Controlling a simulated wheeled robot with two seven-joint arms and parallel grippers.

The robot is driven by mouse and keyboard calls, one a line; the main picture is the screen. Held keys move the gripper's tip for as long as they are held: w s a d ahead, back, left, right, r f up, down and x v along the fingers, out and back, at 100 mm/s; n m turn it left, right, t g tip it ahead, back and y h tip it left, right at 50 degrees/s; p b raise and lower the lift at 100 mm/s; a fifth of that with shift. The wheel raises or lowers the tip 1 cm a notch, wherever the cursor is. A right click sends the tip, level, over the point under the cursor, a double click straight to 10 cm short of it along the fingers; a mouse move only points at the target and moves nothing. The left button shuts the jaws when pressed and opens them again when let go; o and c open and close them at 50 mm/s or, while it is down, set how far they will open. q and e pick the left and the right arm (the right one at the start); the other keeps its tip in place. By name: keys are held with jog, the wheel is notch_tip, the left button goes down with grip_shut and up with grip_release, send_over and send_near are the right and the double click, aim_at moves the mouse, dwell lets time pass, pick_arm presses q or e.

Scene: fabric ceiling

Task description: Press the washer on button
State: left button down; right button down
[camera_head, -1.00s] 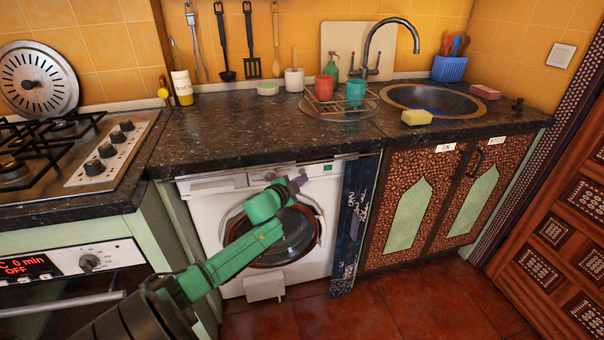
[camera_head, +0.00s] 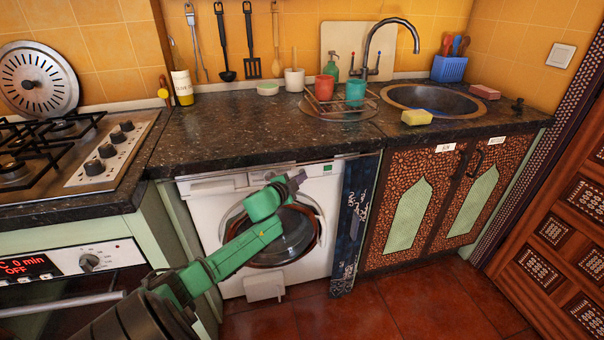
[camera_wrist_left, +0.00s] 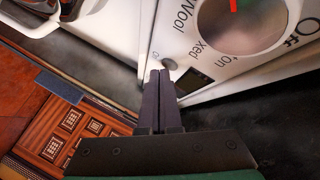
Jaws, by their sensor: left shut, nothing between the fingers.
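The white washer (camera_head: 232,280) stands under the counter, with its round door partly hidden behind my green left arm. My left gripper (camera_head: 298,178) is at the upper right of the washer's front, near its control panel. In the left wrist view the dark fingers of the left gripper (camera_wrist_left: 159,74) are shut and empty. Their tips are close to a small round grey button (camera_wrist_left: 169,64) on the white panel; I cannot tell whether they touch it. A large grey dial (camera_wrist_left: 240,22) with a red and green mark sits above and to the right. My right gripper is not in view.
The dark counter (camera_head: 235,125) overhangs the washer just above the gripper. A dark patterned panel (camera_head: 352,220) stands right of the washer, then the sink cabinet (camera_head: 440,200). An oven (camera_head: 75,275) is at the left. The red tile floor (camera_head: 390,300) is clear.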

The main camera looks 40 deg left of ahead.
pick_arm(q)
jog(key=shift+w+a, duration=0.1)
jog(key=shift+a, duration=0.05)
jog(key=shift+s+d+p, duration=0.4)
jog(key=shift+d+p, duration=0.05)
jog(key=shift+d, duration=0.1)
jog(key=s+d+p, duration=0.1)
jog(key=d, duration=0.1)
jog(key=s+d+p, duration=0.1)
jog(key=s+d, duration=0.1)
jog(key=d, duration=0.1)
jog(key=shift+s, duration=0.2)
jog(key=shift+p, duration=0.3)
